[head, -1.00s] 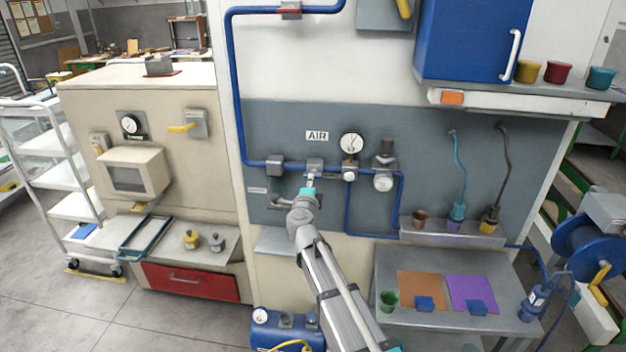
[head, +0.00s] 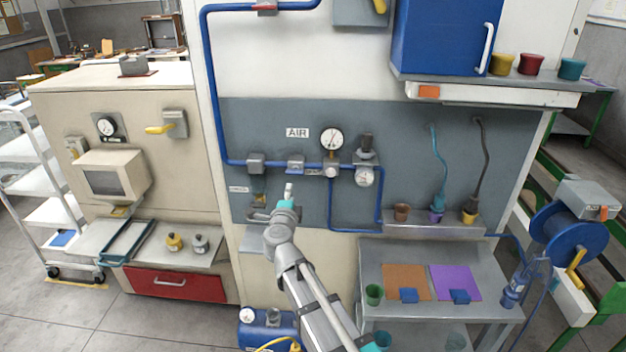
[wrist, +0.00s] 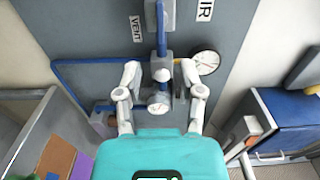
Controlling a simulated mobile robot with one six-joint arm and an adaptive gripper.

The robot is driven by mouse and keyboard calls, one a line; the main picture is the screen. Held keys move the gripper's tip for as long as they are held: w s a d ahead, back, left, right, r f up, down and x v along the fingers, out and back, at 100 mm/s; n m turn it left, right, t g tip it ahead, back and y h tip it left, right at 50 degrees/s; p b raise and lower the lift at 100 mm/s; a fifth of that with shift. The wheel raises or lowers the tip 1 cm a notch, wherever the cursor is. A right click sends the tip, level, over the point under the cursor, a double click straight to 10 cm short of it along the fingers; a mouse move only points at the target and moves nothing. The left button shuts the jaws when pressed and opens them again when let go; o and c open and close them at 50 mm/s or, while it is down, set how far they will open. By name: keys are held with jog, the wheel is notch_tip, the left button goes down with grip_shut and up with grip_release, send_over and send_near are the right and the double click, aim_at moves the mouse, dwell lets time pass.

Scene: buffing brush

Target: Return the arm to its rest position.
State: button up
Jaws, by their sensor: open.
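My arm reaches up from the bottom of the head view toward the grey AIR panel (head: 400,130). My gripper (head: 288,190), with teal and grey parts, is just below the fittings on the blue air pipe (head: 225,120). In the wrist view my gripper (wrist: 160,70) has its two pale fingers spread apart with nothing held between them. Pipe fittings and a round gauge (wrist: 205,62) show beyond the fingers. The gap between fingertips and fittings is hard to judge.
A pressure gauge (head: 332,138) and regulator (head: 365,176) are right of the gripper. A grey bench (head: 375,260) holds orange and purple mats at lower right. A blue compressor (head: 268,330) stands on the floor below my arm. A hose reel (head: 562,235) is far right.

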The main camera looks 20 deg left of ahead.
jog(key=w+d+f+n+g+y, duration=0.1)
jog(key=d+f+n+g, duration=0.3)
jog(key=d, duration=0.4)
jog(key=d+f+n+g+y+b, duration=0.1)
jog(key=d+f+n+g, duration=0.1)
jog(key=d+f+n, duration=0.35)
jog(key=w+d+f+n+g+y, duration=0.15)
jog(key=d+n+g, duration=0.3)
jog(key=d, duration=0.55)
jog(key=s+d+f+g+h, duration=0.2)
jog(key=s+d+f+h, duration=0.1)
jog(key=d, duration=0.6)
jog(key=s+d+f+g+h, duration=0.2)
jog(key=s+d, duration=0.4)
jog(key=d, duration=0.4)
jog(key=s+d+f+g+h+b, duration=0.1)
jog(key=s+d+f+h, duration=0.3)
jog(key=d, duration=0.5)
jog(key=shift+s+d+f+g, duration=0.3)
jog(key=shift+s+d+g, duration=0.1)
jog(key=shift+g, duration=0.45)
